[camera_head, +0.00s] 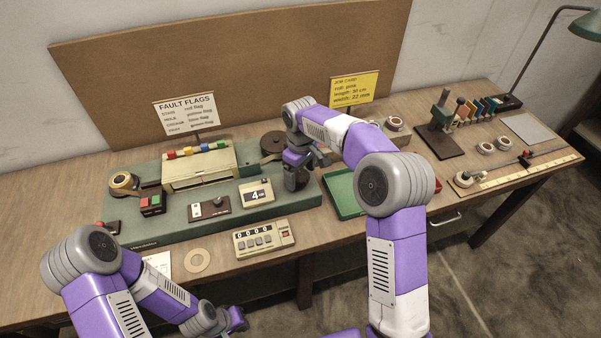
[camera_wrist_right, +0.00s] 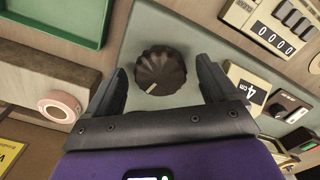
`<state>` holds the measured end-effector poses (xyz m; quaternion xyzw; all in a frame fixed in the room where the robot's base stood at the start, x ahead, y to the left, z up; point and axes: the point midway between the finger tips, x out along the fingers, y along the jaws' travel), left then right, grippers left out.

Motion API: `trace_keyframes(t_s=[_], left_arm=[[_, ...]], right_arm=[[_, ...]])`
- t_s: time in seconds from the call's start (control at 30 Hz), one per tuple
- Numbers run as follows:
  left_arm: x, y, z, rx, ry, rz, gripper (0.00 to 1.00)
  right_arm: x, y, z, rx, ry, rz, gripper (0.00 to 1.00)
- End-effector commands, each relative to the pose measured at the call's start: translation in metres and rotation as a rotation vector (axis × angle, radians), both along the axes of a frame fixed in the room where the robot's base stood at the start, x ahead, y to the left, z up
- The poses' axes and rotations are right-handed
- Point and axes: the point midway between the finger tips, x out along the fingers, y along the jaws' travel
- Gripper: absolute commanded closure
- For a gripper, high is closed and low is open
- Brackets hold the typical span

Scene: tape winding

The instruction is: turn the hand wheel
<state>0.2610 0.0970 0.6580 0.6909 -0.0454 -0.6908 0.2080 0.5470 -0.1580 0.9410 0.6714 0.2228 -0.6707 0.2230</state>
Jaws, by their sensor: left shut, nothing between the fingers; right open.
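The hand wheel (camera_wrist_right: 161,72) is a dark, fluted round knob with a pale mark, on a green-grey base plate (camera_wrist_right: 215,40). In the right wrist view it lies between the two fingers of my right gripper (camera_wrist_right: 162,84), which is open with gaps on both sides. In the head view my right gripper (camera_head: 298,168) is over the right end of the green base, largely covering the wheel. My left gripper (camera_head: 237,319) is shut and empty, low in front of the table edge.
A "4 cm" display (camera_head: 256,193) and a counter reading 0000 (camera_head: 263,237) stand left of the wheel. A green tray (camera_head: 345,197) is to the right. A dark reel (camera_head: 272,142) stands behind. A tape roll (camera_head: 124,183) is at the left end.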

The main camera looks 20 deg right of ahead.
Motion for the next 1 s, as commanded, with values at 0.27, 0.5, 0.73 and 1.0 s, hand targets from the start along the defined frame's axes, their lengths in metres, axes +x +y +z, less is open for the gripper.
trace_keyframes(t_s=[0.27, 0.5, 0.73, 1.0], left_arm=[[0.0, 0.0, 0.0, 0.0, 0.0, 0.0, 1.0], [0.0, 0.0, 0.0, 0.0, 0.0, 0.0, 1.0], [0.0, 0.0, 0.003, 0.0, 0.0, 0.0, 1.0], [0.0, 0.0, 0.016, 0.0, 0.0, 0.0, 1.0]], right_arm=[[0.0, 0.0, 0.0, 0.0, 0.001, 0.0, 0.34], [0.0, 0.0, 0.0, 0.0, 0.001, 0.0, 0.7], [0.0, 0.0, 0.001, 0.0, 0.001, -0.021, 0.7], [0.0, 0.001, 0.002, -0.001, 0.003, -0.151, 0.7]])
